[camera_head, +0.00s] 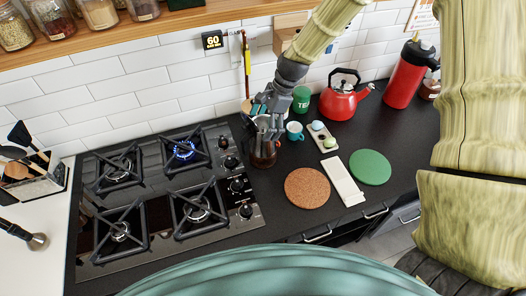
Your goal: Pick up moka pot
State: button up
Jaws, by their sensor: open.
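What seems to be the moka pot (263,158) stands upright on the dark counter, just right of the gas hob. Only its dark reddish-brown lower part shows clearly, as my gripper covers its top. My gripper (265,130) points down with its fingers open over the upper part of the pot. I cannot tell whether the fingers touch it.
The gas hob (168,190) is at left, with a blue flame on its back right burner (184,150). A teal mug (295,131) and green tin (301,99) stand close right. A red kettle (341,102), cork mat (307,188) and green mat (370,167) lie further right.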

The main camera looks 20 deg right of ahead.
jog(key=shift+a+f, duration=0.1)
jog(key=shift+f, duration=0.2)
jog(key=c, duration=1.8)
jog(key=shift+c, duration=1.1)
jog(key=shift+r, duration=0.15)
